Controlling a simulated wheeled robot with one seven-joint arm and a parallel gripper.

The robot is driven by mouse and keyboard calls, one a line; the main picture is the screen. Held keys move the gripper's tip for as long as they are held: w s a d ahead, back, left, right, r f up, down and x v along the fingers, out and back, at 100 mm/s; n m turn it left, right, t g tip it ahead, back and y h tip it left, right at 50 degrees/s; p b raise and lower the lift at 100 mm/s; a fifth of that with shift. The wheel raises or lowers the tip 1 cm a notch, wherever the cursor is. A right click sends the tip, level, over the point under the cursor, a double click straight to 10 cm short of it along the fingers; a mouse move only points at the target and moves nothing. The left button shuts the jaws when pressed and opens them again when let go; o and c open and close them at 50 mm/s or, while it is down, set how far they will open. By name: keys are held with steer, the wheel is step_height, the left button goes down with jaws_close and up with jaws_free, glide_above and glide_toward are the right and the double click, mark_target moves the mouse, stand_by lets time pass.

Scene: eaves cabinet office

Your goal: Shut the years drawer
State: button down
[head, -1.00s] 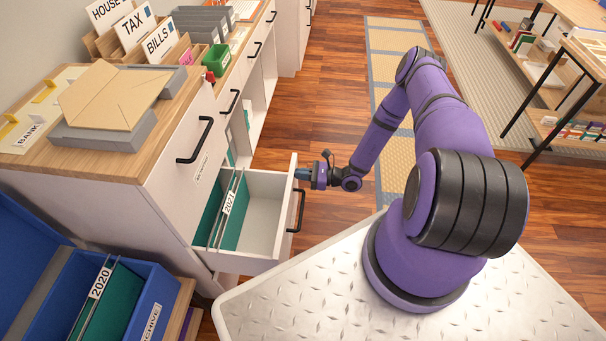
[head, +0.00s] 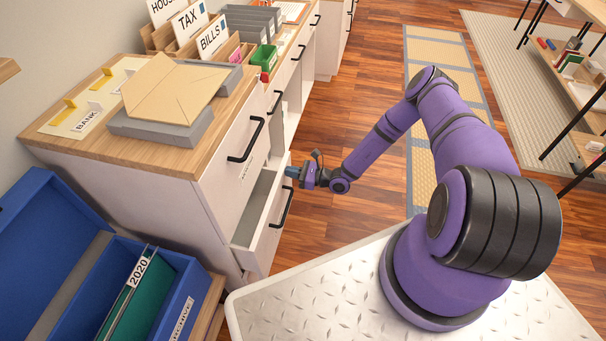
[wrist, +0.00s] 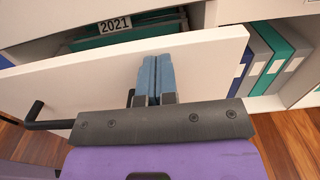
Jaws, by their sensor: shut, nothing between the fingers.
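The years drawer (head: 268,228) is a white drawer low in the cabinet, partly open, with a black bar handle (head: 281,207) on its front. In the wrist view its front panel (wrist: 205,68) runs across the picture, with a green folder tabbed 2021 (wrist: 115,25) behind it. My gripper (head: 291,172) is at the far end of the drawer front, near its top edge. In the wrist view its blue fingers (wrist: 156,78) are together, empty, and against or very close to the panel. Exact contact is hard to tell.
A blue archive box (head: 170,290) with a 2020 folder stands beside the cabinet at lower left. The wooden cabinet top (head: 165,155) holds envelopes and files. Open shelves with binders (wrist: 272,58) lie right of the drawer in the wrist view. Wooden floor (head: 345,110) is free beyond my arm.

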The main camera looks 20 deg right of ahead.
mark_target(282, 170)
steer(key=shift+x, duration=1.85)
steer(key=shift+d, duration=0.15)
